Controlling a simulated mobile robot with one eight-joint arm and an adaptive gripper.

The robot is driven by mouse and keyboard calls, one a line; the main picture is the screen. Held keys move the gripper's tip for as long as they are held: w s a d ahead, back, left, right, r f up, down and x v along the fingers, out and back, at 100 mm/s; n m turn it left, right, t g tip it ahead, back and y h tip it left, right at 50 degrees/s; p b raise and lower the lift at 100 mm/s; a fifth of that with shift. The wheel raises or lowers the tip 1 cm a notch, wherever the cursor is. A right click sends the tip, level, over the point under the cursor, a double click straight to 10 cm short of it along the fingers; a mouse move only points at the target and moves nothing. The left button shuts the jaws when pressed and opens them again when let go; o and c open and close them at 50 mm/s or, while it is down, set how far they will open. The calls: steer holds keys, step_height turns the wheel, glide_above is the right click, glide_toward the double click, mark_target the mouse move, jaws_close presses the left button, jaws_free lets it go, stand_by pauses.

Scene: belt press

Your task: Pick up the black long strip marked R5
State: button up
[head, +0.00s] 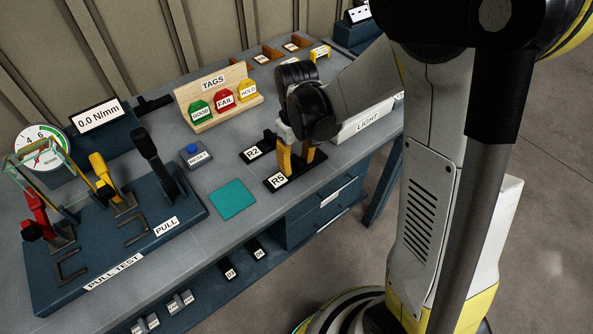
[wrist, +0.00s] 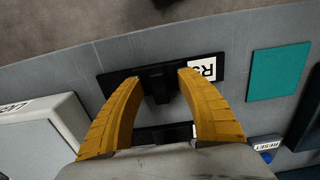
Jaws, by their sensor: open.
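The black long strip marked R5 (head: 318,160) lies flat on the grey bench, its white label at the left end in the head view. In the wrist view the strip (wrist: 115,82) runs across the picture, with its label at the right end and a raised black part at its middle. My gripper (head: 297,163) is over the strip with its yellow fingers pointing down. In the wrist view my gripper (wrist: 160,78) is open, with the raised part between the fingertips. Whether the fingers touch it, I cannot tell.
Another black strip marked R2 (head: 267,142) lies just behind. The white LIGHT box (head: 365,123) stands close on the right. A teal pad (head: 233,199) and the RESET button box (head: 195,155) are on the left. A tag rack (head: 240,85) stands behind.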

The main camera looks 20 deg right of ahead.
mark_target(301, 160)
steer(key=shift+r, duration=0.1)
jaws_close()
steer(key=shift+r+p, duration=0.45)
steer(key=shift+r, duration=0.15)
steer(key=r, duration=0.1)
steer(key=r+p, duration=0.1)
steer(key=d+r+p, duration=0.1)
steer(key=r, duration=0.1)
steer(key=shift+s, duration=0.3)
steer(key=s+d+r+p, duration=0.3)
steer(key=s+d+r, duration=0.2)
steer(key=d, duration=0.3)
steer(key=shift+s+d+r, duration=0.35)
steer(key=shift+s+r, duration=0.05)
steer(key=shift+s, duration=0.05)
